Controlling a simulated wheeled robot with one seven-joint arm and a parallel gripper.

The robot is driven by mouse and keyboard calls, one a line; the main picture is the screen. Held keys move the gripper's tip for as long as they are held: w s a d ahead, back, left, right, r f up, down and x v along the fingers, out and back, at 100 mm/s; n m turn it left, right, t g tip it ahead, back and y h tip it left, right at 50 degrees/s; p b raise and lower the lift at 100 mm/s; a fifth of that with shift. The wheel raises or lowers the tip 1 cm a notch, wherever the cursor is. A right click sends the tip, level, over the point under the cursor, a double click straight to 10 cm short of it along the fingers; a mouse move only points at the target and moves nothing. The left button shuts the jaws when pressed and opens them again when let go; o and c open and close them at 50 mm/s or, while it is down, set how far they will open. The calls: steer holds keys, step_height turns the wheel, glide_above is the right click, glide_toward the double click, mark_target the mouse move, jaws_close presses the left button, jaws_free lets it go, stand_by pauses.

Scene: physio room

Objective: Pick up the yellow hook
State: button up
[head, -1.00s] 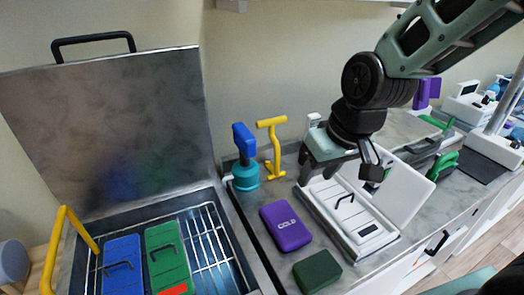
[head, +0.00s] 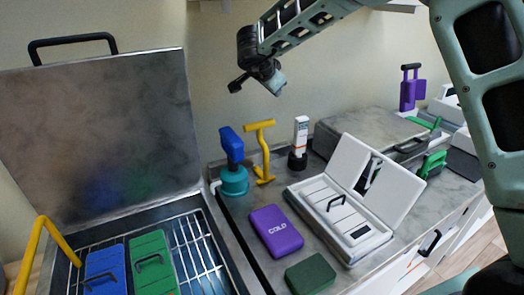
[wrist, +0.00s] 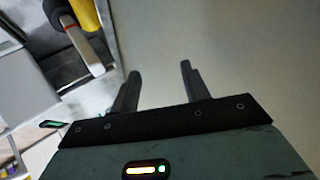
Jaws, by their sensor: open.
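The yellow hook (head: 264,152) stands upright on the grey counter in the head view, between a blue-and-teal bottle and a white tube. It has a bar across its top and a small foot. My gripper (head: 238,86) is above it and slightly left in the head view, apart from it. In the wrist view my gripper (wrist: 158,82) is open, with nothing between its fingers. A yellow piece, probably the hook (wrist: 86,16), shows at the top left there, cut by the edge.
The blue-and-teal bottle (head: 233,178) and the white tube in a black base (head: 299,145) flank the hook closely. A purple cold pack (head: 276,231), a green pack (head: 310,274) and an open white case (head: 370,246) lie in front. An open metal tank (head: 205,232) is left.

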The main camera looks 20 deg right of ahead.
mark_target(261, 122)
steer(key=s+a+f+m+g, duration=0.1)
steer(key=f+g, duration=0.1)
steer(key=s+a+f+m+g, duration=0.1)
steer(key=a+g, duration=0.1)
steer(key=s+a+f+m+g+y, duration=0.1)
steer(key=f+g, duration=0.1)
steer(key=shift+s+a+f, duration=0.3)
steer(key=shift+a, duration=0.05)
steer(key=shift+f, duration=0.25)
steer(key=x, duration=0.2)
steer(key=p+x, duration=0.1)
steer(key=x, duration=0.4)
steer(key=shift+s+a+f, duration=0.1)
steer(key=shift+s+a, duration=0.05)
steer(key=shift+s, duration=0.3)
jaws_close()
